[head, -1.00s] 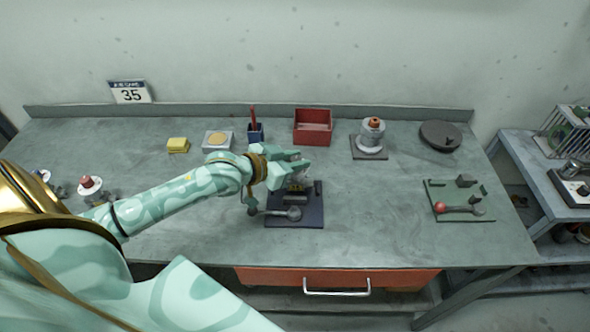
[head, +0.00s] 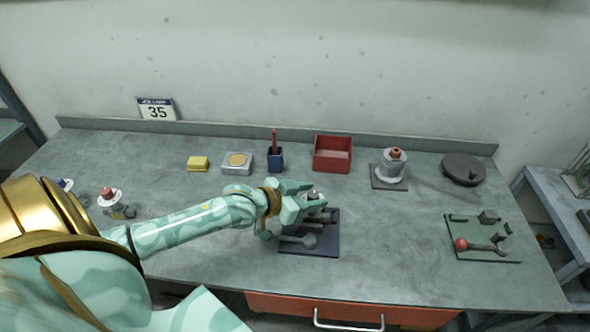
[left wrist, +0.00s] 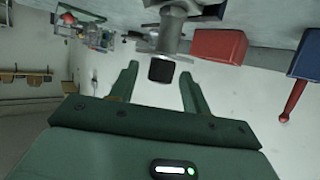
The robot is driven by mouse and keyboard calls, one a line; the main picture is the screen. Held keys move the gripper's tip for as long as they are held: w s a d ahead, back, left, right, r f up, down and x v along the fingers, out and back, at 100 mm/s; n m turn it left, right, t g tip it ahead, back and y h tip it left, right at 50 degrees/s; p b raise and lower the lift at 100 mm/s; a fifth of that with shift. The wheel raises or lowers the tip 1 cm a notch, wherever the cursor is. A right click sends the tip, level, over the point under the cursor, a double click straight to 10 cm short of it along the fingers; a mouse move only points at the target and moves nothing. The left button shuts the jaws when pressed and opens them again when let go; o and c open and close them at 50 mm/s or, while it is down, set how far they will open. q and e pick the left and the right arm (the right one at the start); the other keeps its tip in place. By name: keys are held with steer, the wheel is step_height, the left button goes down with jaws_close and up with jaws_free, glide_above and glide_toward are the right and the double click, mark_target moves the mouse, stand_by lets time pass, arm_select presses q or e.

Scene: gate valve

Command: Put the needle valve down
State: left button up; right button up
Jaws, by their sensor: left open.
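My left gripper (head: 318,196) is open over the dark square pad (head: 325,249) near the middle of the bench. A grey metal valve (head: 322,217), apparently the needle valve, is on the pad under the gripper and partly hidden by it. In the left wrist view, the grey valve body (left wrist: 172,28) with a dark square end lies just beyond the open fingers (left wrist: 160,88), in line with the gap between them. I cannot tell whether the fingers touch it. A grey round-ended handle (head: 308,240) lies at the front of the pad. My right gripper is not in view.
To the right are a grey valve on a plate (head: 391,170), a dark disc (head: 463,168) and a green board (head: 482,238). Bare bench lies between.

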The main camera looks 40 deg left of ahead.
arm_select(q)
steer(key=p+v, duration=0.2)
steer(key=v, duration=0.9)
steer(key=shift+s, duration=0.15)
